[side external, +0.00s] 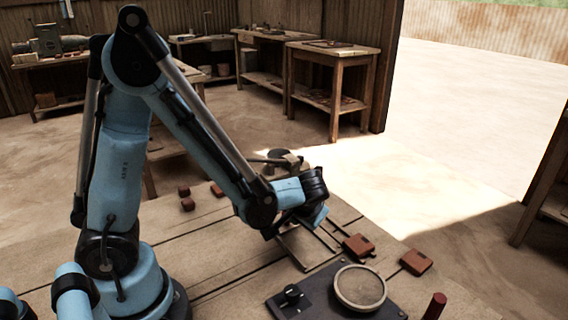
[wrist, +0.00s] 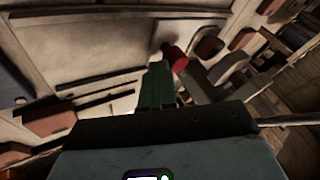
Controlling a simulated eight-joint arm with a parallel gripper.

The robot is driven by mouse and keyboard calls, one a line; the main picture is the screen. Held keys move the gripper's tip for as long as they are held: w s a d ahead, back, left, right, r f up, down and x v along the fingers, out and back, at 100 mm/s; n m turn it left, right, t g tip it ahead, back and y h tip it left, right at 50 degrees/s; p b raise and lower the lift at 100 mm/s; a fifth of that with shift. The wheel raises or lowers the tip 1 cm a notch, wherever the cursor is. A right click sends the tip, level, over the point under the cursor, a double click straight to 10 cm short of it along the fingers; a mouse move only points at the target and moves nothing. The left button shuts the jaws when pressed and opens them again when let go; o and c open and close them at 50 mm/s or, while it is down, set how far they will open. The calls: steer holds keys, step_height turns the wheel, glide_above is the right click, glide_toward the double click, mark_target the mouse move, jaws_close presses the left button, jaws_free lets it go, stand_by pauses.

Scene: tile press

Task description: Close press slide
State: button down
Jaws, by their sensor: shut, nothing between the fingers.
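My gripper (wrist: 157,68) shows in the wrist view as green fingers held together, with nothing between them. A red knob (wrist: 175,57) is just right of the fingertips; I cannot tell whether they touch. A grey block (wrist: 229,68) lies right of the knob. I cannot tell for certain which part is the press slide. In the side external view, my gripper is low over the bench, and my arm hides its fingertips. Narrow dark rails (side external: 329,238) and a flat strip (side external: 293,250) lie under and beside it. A dark round part (side external: 278,154) shows behind my arm.
A dark plate (side external: 325,306) with a round disc (side external: 360,287) and a black knob (side external: 292,293) is at the front. A red cylinder (side external: 435,306) stands beside it. Red-brown tiles (side external: 416,262) lie near the rails. Small red blocks (side external: 187,204) lie behind my arm.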

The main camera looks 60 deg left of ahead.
steer(key=shift+s+a+r, duration=0.1)
steer(key=shift+a+r, duration=0.05)
steer(key=shift+a, duration=0.1)
steer(key=s+d+r+m+t+h, duration=0.4)
steer(key=s+d+r+h, duration=0.1)
steer(key=r, duration=0.5)
steer(key=shift+s+r+h, duration=0.15)
steer(key=shift+s+h, duration=0.4)
steer(key=shift+h, duration=0.35)
